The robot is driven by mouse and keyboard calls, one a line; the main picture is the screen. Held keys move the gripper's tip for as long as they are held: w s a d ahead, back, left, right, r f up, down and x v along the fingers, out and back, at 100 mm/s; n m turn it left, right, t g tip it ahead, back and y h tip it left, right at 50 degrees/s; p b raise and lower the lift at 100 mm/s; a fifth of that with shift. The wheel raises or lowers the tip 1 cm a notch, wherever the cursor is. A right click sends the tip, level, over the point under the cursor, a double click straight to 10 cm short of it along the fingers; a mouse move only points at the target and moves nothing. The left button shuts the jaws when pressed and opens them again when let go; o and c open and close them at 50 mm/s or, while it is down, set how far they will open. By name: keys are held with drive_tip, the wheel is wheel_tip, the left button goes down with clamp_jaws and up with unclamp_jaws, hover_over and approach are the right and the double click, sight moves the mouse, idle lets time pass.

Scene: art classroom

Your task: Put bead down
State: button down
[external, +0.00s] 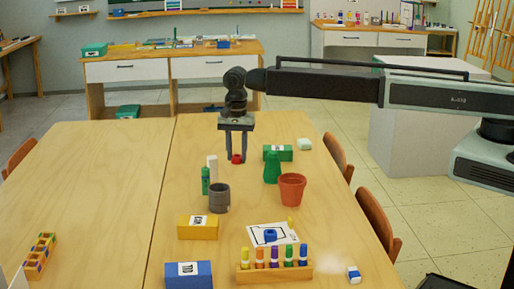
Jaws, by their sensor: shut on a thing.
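My gripper (237,157) points straight down over the far part of the wooden table, left of the green box. Its two fingers are shut on a small red bead (237,159), which shows at the fingertips. I cannot tell whether the bead touches the tabletop or hangs just above it. A blue bead-like block (270,236) sits on a white card (259,231) nearer the front.
Near the gripper stand a white block (212,167), a green stick (205,181), a grey cup (219,199), a green figure (272,168), a green box (285,153) and a terracotta pot (292,190). Yellow (190,233) and blue (181,281) boxes lie nearer. The table's left half is mostly clear.

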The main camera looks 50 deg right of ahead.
drive_tip(key=shift+r, duration=0.65)
drive_tip(key=shift+s, duration=0.1)
